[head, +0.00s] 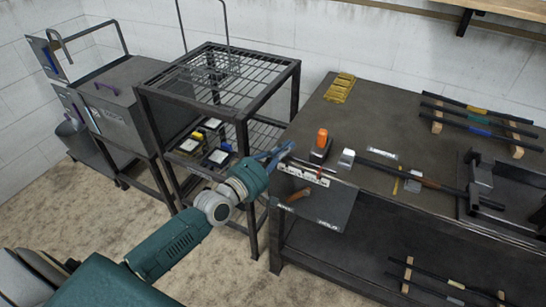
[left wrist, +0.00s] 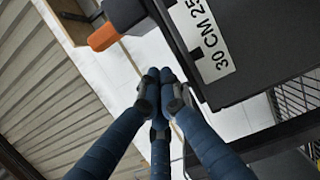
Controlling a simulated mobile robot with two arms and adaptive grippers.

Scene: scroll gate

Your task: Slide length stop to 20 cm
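The length stop looks to be the dark block with an orange top (head: 320,146) near the left end of the bench. In the left wrist view its orange part (left wrist: 104,38) shows at the upper left. A white length scale (head: 304,173) runs beside it; its marks "30 CM" and "25" show in the left wrist view (left wrist: 203,38). My left gripper (head: 289,147) is just left of the stop, apart from it. Its blue fingers (left wrist: 163,78) come together at the tips with nothing visible between them. My right gripper is out of view.
The dark workbench (head: 385,125) carries a hammer-like tool (head: 347,158), brass pieces (head: 340,87) and several bars on a wooden rack (head: 478,119). A wire-shelf rack (head: 215,75) stands left of the bench.

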